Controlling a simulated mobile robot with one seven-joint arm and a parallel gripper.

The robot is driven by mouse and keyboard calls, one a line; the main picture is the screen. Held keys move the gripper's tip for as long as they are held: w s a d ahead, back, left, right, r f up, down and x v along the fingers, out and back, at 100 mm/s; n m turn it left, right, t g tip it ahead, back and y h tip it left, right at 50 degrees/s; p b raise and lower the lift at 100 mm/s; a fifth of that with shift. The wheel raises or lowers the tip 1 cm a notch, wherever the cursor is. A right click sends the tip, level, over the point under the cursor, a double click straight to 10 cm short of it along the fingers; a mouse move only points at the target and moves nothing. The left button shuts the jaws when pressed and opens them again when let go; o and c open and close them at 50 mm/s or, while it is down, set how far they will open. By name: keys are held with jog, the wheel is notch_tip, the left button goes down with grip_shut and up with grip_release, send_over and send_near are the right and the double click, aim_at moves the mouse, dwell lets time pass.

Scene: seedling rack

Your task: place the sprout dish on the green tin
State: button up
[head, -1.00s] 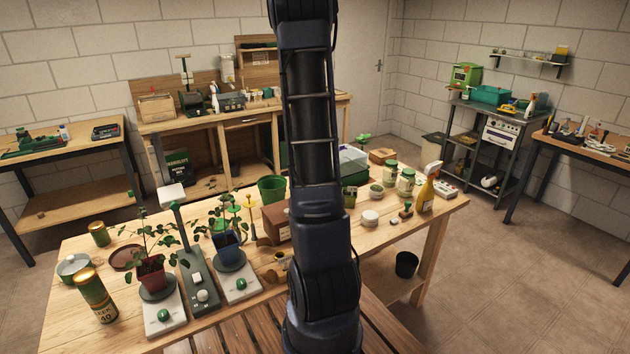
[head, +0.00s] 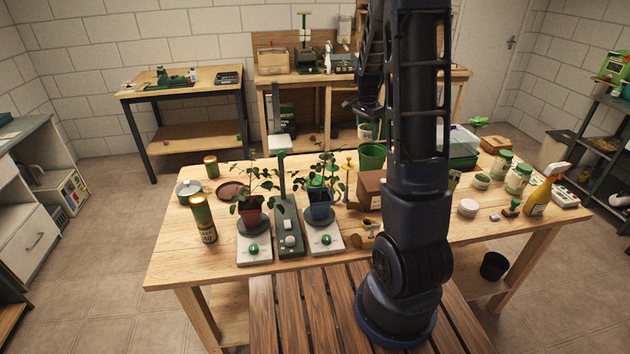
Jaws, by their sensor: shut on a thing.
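A small green tin with a gold-coloured lid (head: 211,166) stands at the table's back left, upright with nothing on it. A tall green and gold can (head: 203,218) stands nearer the front left edge. My gripper (head: 364,106) shows as a small dark shape left of my upper arm, high above the table and far right of the small tin. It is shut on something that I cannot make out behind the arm.
Two potted plants stand on scales (head: 254,248) at the front left. A brown box (head: 370,188) and green pot (head: 372,156) stand mid-table. A spray bottle (head: 541,190) is at right.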

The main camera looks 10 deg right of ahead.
notch_tip(320, 180, up, 2)
send_over(316, 179)
jog(key=f, duration=2)
jog(key=shift+s+a, duration=0.1)
jog(key=shift+a, duration=0.15)
jog(key=o, duration=1)
jog(key=shift+o, duration=0.2)
